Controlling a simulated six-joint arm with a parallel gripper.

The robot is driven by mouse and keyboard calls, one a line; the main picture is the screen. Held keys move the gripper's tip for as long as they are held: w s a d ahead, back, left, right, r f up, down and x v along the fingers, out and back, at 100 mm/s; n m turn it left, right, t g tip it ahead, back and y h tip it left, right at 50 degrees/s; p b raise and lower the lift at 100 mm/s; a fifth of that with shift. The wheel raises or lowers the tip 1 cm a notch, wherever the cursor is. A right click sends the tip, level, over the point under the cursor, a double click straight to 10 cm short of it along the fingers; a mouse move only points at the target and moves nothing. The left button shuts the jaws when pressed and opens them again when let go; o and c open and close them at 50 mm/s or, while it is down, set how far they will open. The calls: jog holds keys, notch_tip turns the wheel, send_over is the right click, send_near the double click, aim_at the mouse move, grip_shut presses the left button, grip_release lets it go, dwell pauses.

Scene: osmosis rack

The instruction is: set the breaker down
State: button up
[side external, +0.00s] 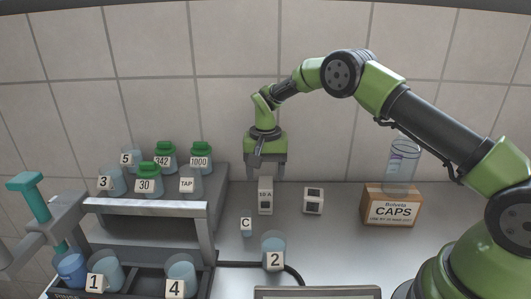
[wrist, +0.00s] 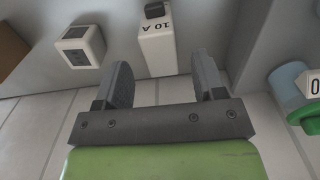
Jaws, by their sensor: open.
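The breaker (side external: 265,197) is a narrow white block marked "10 A", standing upright on the grey counter near the tiled wall. It also shows in the wrist view (wrist: 157,48), with a dark switch on it. My gripper (side external: 265,173) points down just above the breaker in the side view. In the wrist view my gripper (wrist: 162,72) has its two grey fingers spread apart, with the breaker's near end between or just beyond the tips. A gap shows on both sides, and neither finger visibly touches it.
A white socket block (side external: 313,200) stands just right of the breaker. A cardboard CAPS box (side external: 391,209) with a clear jar (side external: 402,163) stands further right. A rack (side external: 150,207) with numbered jars is at the left. A small C container (side external: 246,227) and beaker 2 (side external: 273,250) stand in front.

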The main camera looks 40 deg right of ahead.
jog(key=s+a+r+n+t, duration=0.1)
jog(key=s+r, duration=0.3)
jog(key=r, duration=0.4)
jog(key=s+a+r+n+t+y, duration=0.1)
jog(key=s+r, duration=0.3)
jog(key=r, duration=0.3)
jog(key=s+a+r+n+t, duration=0.15)
jog(key=s+r, duration=0.25)
jog(key=r, duration=0.4)
jog(key=s+a+n+t+y, duration=0.1)
jog(key=s+a+t, duration=0.1)
jog(key=s, duration=1.4)
jog(key=shift+s+f+t, duration=0.15)
jog(key=shift+f+t, duration=0.3)
jog(key=shift+t, duration=0.4)
